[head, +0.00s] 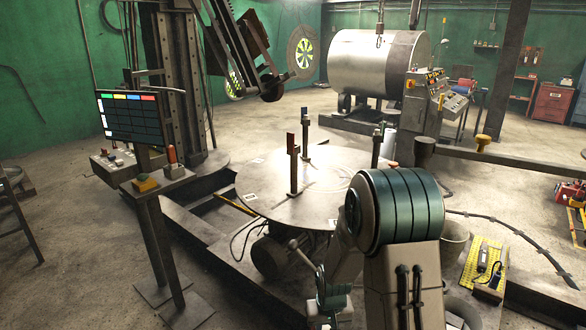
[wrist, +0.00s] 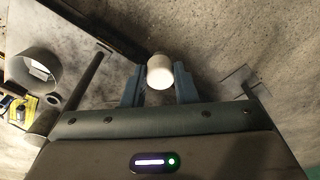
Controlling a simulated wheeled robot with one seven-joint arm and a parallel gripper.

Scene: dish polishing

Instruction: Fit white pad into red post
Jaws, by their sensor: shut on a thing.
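In the wrist view the white pad (wrist: 160,74) is a short pale cylinder with a darker far end. It sits between the two blue fingers of my gripper (wrist: 159,88), which is shut on it. My arm covers the table's right front, and the pad is not visible in the head view.
The round table (head: 262,190) has bare space around the posts. A monitor stand (head: 130,120) is at left and a dark machine arm (head: 240,45) hangs above. A yellow mat (head: 485,262) lies at right. In the wrist view a dark bar (wrist: 95,22) runs close to the pad.

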